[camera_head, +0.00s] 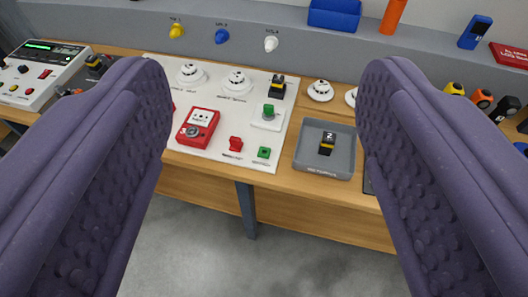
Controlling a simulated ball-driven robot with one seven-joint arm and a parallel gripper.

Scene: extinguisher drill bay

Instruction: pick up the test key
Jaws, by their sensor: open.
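My gripper (262,80) is open, with its two purple ribbed fingers wide apart at left and right and nothing between them. Beyond it is a wooden bench (215,168) with a white board (190,157). On the board are a red call point (198,127), a small red piece (235,144), a small green piece (264,152) and a green piece on a white base (268,112). I cannot tell for sure which piece is the test key; labels are too small to read. The fingers hide parts of the bench on both sides.
A grey tray (310,165) holds a black-and-yellow block (327,143). White detectors (238,81) and another black-and-yellow block (278,87) stand behind. A control panel (40,75) is far left. A blue bin (334,14) is on the back ledge. Clear floor (250,265) lies in front.

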